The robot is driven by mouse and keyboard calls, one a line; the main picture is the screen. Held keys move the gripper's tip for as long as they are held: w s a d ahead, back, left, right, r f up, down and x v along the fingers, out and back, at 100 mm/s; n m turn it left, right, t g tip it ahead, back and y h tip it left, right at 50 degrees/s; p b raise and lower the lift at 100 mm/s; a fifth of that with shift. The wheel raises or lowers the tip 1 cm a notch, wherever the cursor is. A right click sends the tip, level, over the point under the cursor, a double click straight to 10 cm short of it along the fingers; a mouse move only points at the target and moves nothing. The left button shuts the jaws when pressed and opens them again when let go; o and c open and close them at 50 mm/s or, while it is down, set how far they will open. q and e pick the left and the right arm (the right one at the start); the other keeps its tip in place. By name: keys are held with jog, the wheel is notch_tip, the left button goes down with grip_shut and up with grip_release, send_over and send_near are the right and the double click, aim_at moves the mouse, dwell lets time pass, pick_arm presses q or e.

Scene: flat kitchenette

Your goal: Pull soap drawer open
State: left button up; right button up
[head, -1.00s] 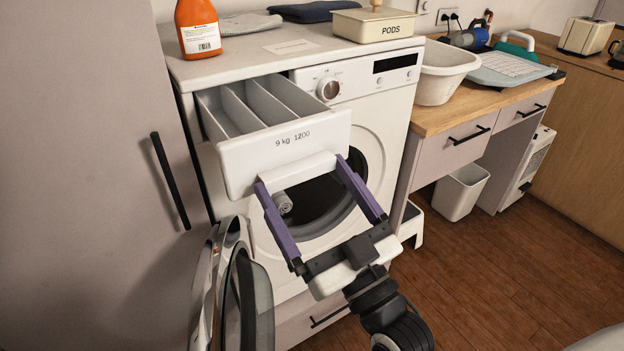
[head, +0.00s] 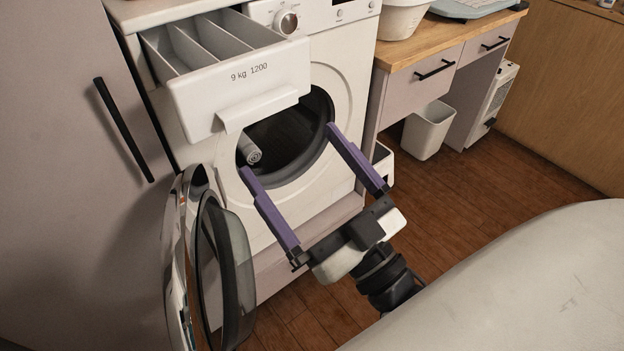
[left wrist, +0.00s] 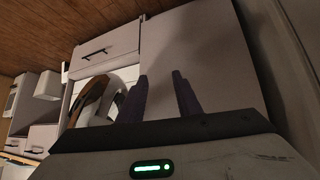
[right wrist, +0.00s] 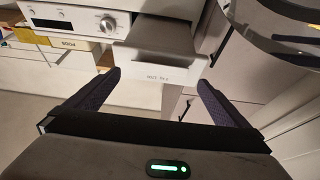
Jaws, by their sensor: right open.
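The soap drawer (head: 236,75) stands pulled out at the top left of the white washing machine (head: 345,85), its inner compartments showing. Its white front carries a lip-like handle (head: 262,108) along the lower edge. My right gripper (head: 288,150) is open and empty, below and in front of the drawer, apart from the handle. The drawer front also shows between its fingers in the right wrist view (right wrist: 160,68). My left gripper (left wrist: 160,76) shows only in the left wrist view, its fingers apart with nothing seen between them.
The machine's round door (head: 215,255) hangs open at lower left, close to the right gripper. A rolled grey cloth (head: 250,152) lies in the drum opening. A tall cabinet (head: 60,200) is at left. A bin (head: 428,130) stands under the desk; the floor in front is clear.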

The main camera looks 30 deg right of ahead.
jog(key=shift+v, duration=1.5)
jog(key=shift+r, duration=0.1)
notch_tip(320, 180, down, 18)
jog(key=w+a+n+g, duration=0.1)
jog(key=g, duration=0.9)
jog(key=s+d+f+g+h, duration=0.2)
jog(key=s+d+f+g, duration=0.2)
jog(key=s+f+g, duration=0.6)
jog(key=w+a+f+t+y, duration=0.2)
jog(key=a+f+t, duration=0.3)
jog(key=f, duration=0.5)
jog(key=shift+w+a+f+t, duration=0.35)
jog(key=shift+w+t, duration=0.1)
jog(key=shift+t, duration=0.15)
jog(key=shift+r, duration=0.1)
jog(key=shift+c, duration=0.3)
